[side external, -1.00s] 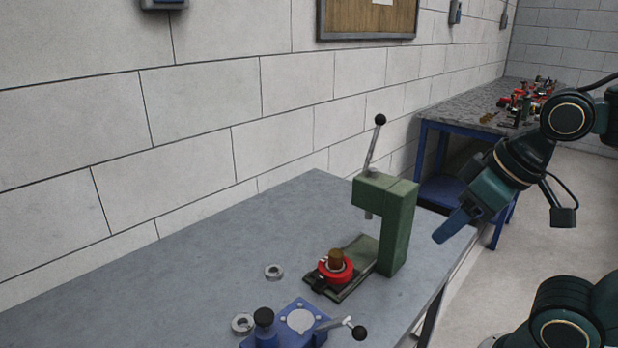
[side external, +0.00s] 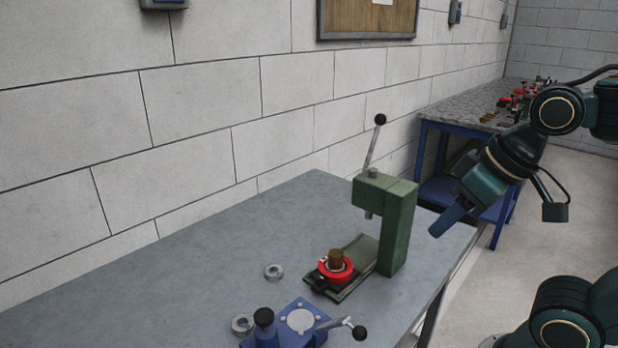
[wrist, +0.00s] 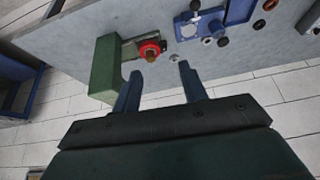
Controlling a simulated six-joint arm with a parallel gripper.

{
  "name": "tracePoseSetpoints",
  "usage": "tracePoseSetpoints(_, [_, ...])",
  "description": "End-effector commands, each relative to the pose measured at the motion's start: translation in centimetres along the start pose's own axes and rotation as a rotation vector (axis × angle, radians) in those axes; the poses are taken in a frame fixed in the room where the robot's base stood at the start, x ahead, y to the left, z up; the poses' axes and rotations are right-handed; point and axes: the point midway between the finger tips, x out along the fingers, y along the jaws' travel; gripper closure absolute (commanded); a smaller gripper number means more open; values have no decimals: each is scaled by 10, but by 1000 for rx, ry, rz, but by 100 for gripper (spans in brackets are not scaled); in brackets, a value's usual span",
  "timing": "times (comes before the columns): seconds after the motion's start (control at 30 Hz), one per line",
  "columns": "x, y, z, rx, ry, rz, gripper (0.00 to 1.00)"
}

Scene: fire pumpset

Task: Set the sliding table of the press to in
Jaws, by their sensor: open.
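The green press (side external: 397,225) stands on the grey bench, its lever with a black knob raised at the back. Its dark sliding table (side external: 351,290) reaches out in front of the column, away from under the press head, and carries a red ring-shaped part (side external: 335,271) with a brown plug in it. My gripper (side external: 440,228) is in the air to the right of the press, apart from it. In the wrist view my gripper (wrist: 158,80) is open with nothing between its fingers; the press (wrist: 105,70) and the red part (wrist: 150,50) lie beyond the fingertips.
A blue fixture (side external: 300,322) with a lever stands at the front of the bench. Two metal rings (side external: 273,271) lie loose near it. A second blue-legged table (side external: 470,115) with red parts stands behind. The left of the bench is clear.

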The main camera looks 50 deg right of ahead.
Motion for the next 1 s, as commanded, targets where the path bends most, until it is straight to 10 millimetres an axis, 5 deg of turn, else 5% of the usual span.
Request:
tracePoseSetpoints(0.47, [32,-1,-67,309,-133,28,57])
tracePoseSetpoints(1.0, [117,-1,-138,712,-287,122,57])
